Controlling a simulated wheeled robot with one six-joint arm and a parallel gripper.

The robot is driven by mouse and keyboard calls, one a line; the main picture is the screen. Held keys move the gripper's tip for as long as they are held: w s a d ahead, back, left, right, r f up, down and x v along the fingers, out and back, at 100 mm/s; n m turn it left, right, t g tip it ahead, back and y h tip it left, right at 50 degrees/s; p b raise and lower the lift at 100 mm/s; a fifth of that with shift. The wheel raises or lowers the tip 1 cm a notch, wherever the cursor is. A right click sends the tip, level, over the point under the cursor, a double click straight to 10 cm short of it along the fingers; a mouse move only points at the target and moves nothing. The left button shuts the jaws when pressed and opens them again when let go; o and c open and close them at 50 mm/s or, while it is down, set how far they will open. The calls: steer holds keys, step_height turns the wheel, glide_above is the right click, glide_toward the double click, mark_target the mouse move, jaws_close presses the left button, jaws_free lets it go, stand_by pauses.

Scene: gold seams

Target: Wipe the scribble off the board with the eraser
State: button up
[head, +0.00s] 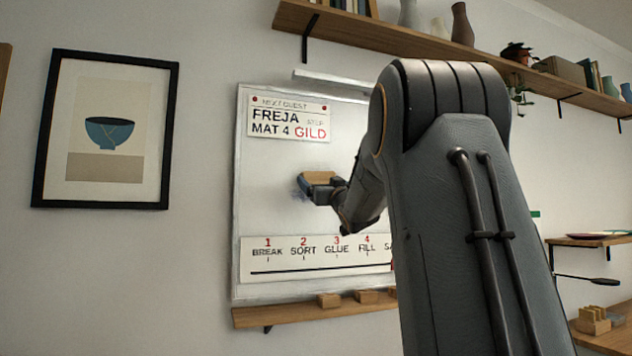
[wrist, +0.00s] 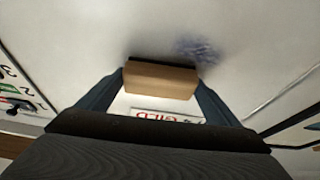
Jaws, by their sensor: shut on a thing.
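The white board (head: 262,205) hangs on the wall, partly hidden behind my arm. My gripper (head: 321,187) is at the middle of the board, shut on the wooden-backed eraser (head: 319,178). In the wrist view the eraser (wrist: 160,80) sits between the two fingers of my gripper (wrist: 158,88), at or very near the board; I cannot tell if it touches. A blue-grey scribble (wrist: 198,50) shows beside the eraser in the wrist view. In the head view a bit of the scribble (head: 301,186) shows at the left of my gripper.
A name card (head: 290,118) is pinned above the eraser and a step strip (head: 300,262) runs below. A wooden ledge (head: 290,314) with small blocks (head: 328,299) lies under the board. A framed bowl picture (head: 108,130) hangs left. A shelf (head: 350,28) with vases is above.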

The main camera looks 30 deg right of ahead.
steer(key=s+d+p, duration=0.1)
steer(key=d+p, duration=0.2)
steer(key=d, duration=0.6)
steer(key=shift+s+p, duration=0.35)
stand_by(0.4)
steer(key=s+a, duration=0.1)
steer(key=s, duration=0.5)
steer(key=shift+a, duration=0.15)
stand_by(0.5)
steer(key=s, duration=0.2)
steer(key=shift+s+a, duration=0.3)
steer(key=shift+s, duration=0.1)
stand_by(0.4)
